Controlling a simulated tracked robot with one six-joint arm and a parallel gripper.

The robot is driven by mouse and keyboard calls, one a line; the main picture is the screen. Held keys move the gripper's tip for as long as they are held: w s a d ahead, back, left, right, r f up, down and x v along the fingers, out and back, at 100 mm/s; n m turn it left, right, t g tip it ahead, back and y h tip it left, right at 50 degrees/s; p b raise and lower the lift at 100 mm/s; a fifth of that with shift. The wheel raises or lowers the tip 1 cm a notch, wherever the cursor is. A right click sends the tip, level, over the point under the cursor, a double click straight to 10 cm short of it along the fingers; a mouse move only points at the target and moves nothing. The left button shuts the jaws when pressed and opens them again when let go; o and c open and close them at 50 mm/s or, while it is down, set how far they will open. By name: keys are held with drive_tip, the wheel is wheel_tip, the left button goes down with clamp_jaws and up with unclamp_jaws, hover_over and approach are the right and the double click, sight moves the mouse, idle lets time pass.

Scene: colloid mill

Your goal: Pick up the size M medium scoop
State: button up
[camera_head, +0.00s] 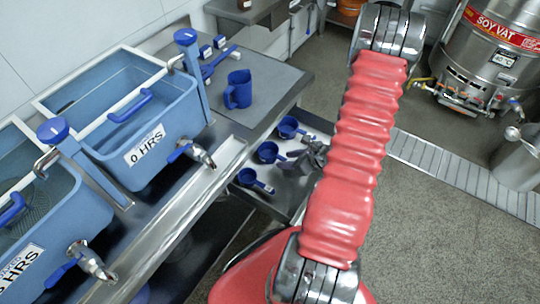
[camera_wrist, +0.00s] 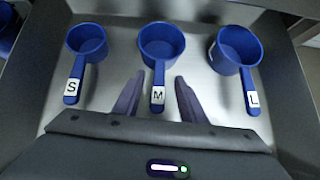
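The medium scoop (camera_wrist: 160,45) is blue, with a white M label on its handle. It lies in the middle of a row of blue scoops in the wrist view. The S scoop (camera_wrist: 88,42) is to its left and the L scoop (camera_wrist: 236,50) to its right. My gripper (camera_wrist: 157,88) is open, with one dark finger on each side of the M handle and gaps between. I cannot tell the height of the fingers over the handle. The head view shows the scoops in a row, the middle one (camera_head: 267,152) between the others, with my gripper (camera_head: 313,156) beside them.
The scoops lie in a shallow metal drawer (camera_wrist: 195,20) with raised walls. Above it is a grey worktop (camera_head: 268,88) with a blue jug (camera_head: 238,90). Blue tanks (camera_head: 140,110) with taps stand at left. A steel soy vat (camera_head: 490,60) stands at right.

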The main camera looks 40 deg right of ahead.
drive_tip(key=shift+x, duration=1.3)
drive_tip(key=shift+c, duration=0.4)
clamp_jaws()
